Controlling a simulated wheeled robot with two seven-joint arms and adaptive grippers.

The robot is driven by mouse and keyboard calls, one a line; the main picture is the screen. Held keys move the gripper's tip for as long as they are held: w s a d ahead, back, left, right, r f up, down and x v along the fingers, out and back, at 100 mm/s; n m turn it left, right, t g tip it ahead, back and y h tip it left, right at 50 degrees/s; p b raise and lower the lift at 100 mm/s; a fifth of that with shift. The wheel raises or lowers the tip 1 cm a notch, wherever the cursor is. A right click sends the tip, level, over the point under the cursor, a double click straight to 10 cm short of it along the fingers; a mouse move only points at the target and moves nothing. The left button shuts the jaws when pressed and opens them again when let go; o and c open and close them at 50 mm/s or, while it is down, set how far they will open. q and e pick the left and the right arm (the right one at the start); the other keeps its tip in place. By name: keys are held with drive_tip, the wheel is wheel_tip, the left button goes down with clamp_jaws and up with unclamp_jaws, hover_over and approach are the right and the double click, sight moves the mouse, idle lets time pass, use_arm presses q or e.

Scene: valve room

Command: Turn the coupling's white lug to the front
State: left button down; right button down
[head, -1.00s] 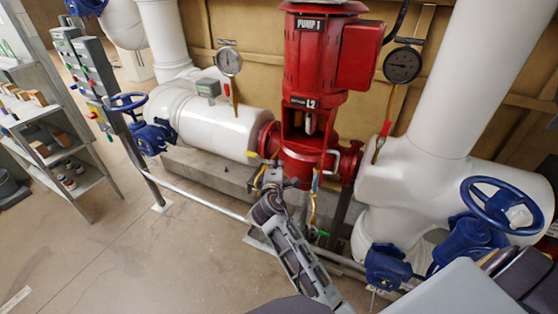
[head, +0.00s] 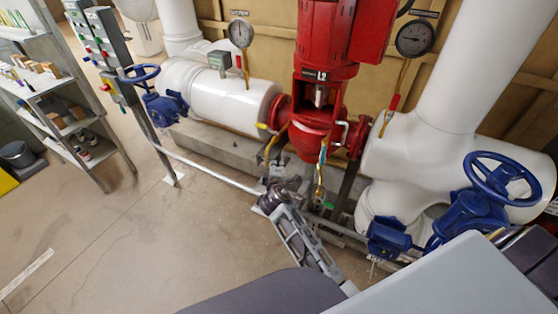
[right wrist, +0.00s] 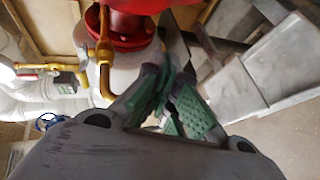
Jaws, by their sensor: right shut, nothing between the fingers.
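The red pump (head: 325,30) has an open window in its housing below the "L2" label. Inside it is the coupling (head: 321,96), small and partly shaded, with a pale patch; I cannot tell for sure which way its white lug faces. My right gripper (head: 271,164) is below and to the left of this window, apart from the coupling. In the right wrist view the right gripper (right wrist: 165,78) is shut and empty, its green pads together, near a brass pipe (right wrist: 104,55) under a red flange. The coupling is not visible in that view. My left gripper is not in view.
White pipes flank the pump, with blue handwheels at left (head: 141,74) and right (head: 502,178). Two gauges (head: 241,33) (head: 414,38) hang behind. A low rail (head: 210,174) runs in front. A shelf (head: 60,120) stands at left. The floor at front left is clear.

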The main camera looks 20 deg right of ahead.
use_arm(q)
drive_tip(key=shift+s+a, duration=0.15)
use_arm(e)
drive_tip(key=shift+s+a+f, duration=0.15)
drive_tip(key=shift+f, duration=0.25)
drive_tip(key=shift+s+a+f, duration=0.15)
drive_tip(key=shift+f, duration=0.2)
drive_tip(key=c, duration=2.2)
unclamp_jaws()
